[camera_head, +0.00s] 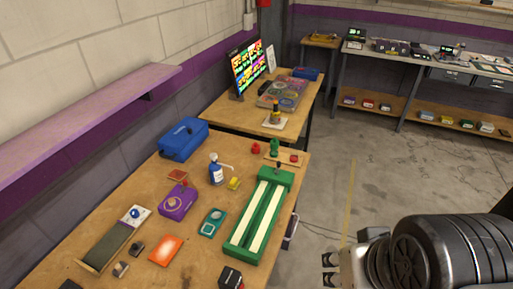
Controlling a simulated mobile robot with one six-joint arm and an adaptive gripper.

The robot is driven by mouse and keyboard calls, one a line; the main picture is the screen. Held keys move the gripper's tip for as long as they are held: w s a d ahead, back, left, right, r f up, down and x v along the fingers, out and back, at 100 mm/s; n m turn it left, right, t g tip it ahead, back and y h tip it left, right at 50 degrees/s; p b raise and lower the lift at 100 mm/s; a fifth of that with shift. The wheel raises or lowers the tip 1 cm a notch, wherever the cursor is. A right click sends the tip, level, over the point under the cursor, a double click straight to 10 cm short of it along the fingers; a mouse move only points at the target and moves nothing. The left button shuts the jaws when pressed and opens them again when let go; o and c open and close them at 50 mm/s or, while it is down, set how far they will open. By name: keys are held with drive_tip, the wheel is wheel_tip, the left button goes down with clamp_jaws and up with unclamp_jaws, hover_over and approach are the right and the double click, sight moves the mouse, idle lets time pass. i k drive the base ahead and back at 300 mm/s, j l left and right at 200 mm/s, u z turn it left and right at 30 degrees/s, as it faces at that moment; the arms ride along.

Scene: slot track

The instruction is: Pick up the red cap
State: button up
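Two small red pieces are at the far right corner of the near workbench; I cannot tell for sure which is the red cap. One red piece (255,148) stands on the bench top, left of a green knob-like piece (274,147). The other red piece (294,158) sits low on a small wooden board (283,161), right of the green piece. My gripper (328,270) is at the lower right, off the bench's right edge and well nearer than both. Its two dark fingertips are apart, with nothing seen between them.
A green track with two pale strips (262,210) lies along the bench's right side. A second bench with a monitor (248,66) is behind. The floor (365,170) at right is clear.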

sight(255, 146)
drive_tip(key=u, duration=0.65)
drive_tip(key=i+l+u, duration=0.4)
drive_tip(key=l+u, duration=0.15)
drive_tip(key=i+l+u, duration=0.15)
drive_tip(key=l+u, duration=0.15)
drive_tip(key=i+l+u, duration=0.1)
drive_tip(key=l+u, duration=0.15)
drive_tip(key=l, duration=0.25)
drive_tip(key=l+u, duration=0.3)
drive_tip(key=i+l+u, duration=0.1)
drive_tip(key=l+u, duration=0.15)
drive_tip(key=l, duration=1.9)
drive_tip(key=i+u, duration=0.05)
